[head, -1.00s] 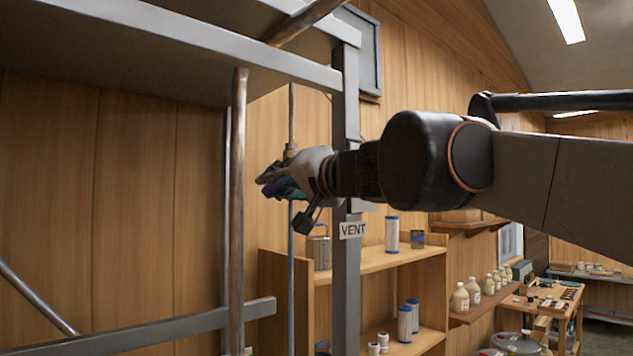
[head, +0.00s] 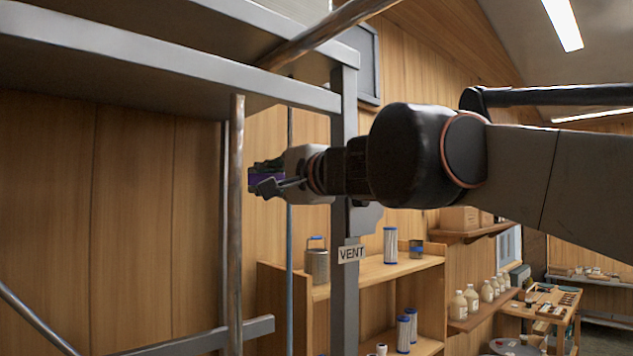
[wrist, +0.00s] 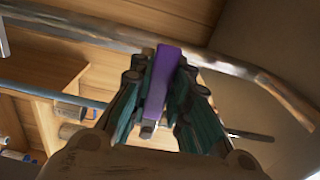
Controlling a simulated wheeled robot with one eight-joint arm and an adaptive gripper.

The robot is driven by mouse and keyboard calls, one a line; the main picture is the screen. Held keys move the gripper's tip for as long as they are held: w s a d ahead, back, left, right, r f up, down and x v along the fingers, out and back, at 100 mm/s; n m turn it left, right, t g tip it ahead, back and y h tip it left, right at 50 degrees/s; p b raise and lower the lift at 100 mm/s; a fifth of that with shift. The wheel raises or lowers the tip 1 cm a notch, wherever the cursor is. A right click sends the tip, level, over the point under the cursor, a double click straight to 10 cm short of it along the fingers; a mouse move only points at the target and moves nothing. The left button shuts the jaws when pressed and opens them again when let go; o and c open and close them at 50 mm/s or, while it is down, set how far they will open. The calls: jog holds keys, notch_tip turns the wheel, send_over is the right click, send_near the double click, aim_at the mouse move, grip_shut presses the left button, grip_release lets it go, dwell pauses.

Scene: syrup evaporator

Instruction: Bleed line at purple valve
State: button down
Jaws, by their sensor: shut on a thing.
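The purple valve handle (wrist: 161,82) is a flat bar between the two teal-padded fingers of my gripper (wrist: 158,115) in the wrist view. The fingers are shut on it from both sides. In the head view my gripper (head: 268,180) points left, and a bit of the purple handle (head: 254,180) shows at its fingertips. The valve body is hidden behind the gripper. A thin vertical line (head: 290,240) runs below the gripper. A white VENT label (head: 351,253) is on the grey post, below and right of the gripper.
A grey metal frame post (head: 343,300) stands close beside my gripper. A copper-coloured vertical pipe (head: 237,220) stands just left of it. Wooden shelves (head: 385,268) with canisters and a metal can (head: 317,262) are below right. The wood wall is behind.

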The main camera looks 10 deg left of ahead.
jog(key=shift+r+m, duration=0.2)
jog(key=shift+m, duration=0.2)
jog(key=c, duration=1.8)
grip_release()
jog(key=shift+o, duration=0.2)
jog(key=v, duration=1.2)
